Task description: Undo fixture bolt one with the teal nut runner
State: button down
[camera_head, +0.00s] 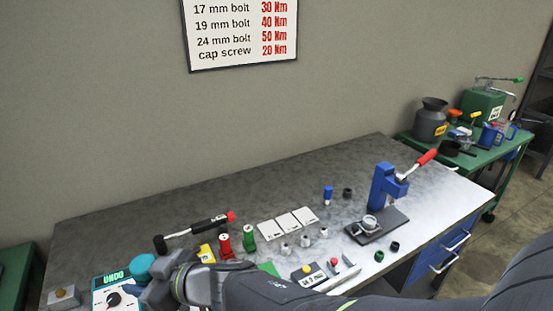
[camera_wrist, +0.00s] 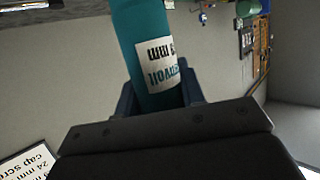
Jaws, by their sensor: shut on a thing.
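My gripper (camera_head: 150,290) is at the lower left of the bench in the head view, over the white box edge. It is shut on the teal nut runner (camera_head: 141,266), whose round teal end shows above the jaws. In the wrist view the teal body (camera_wrist: 142,40) stands between the jaws (camera_wrist: 155,100), with a white label printed upside down. The tool's working end is hidden. I cannot make out fixture bolt one; my arm covers the front of the bench.
White cards (camera_head: 287,223), several sockets and a blue press (camera_head: 383,188) lie farther right. A small block (camera_head: 64,299) sits at left. The back of the bench is clear.

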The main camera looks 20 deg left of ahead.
dwell(0.3)
jog(key=shift+f, duration=3.6)
dwell(2.1)
jog(key=shift+r, duration=2.6)
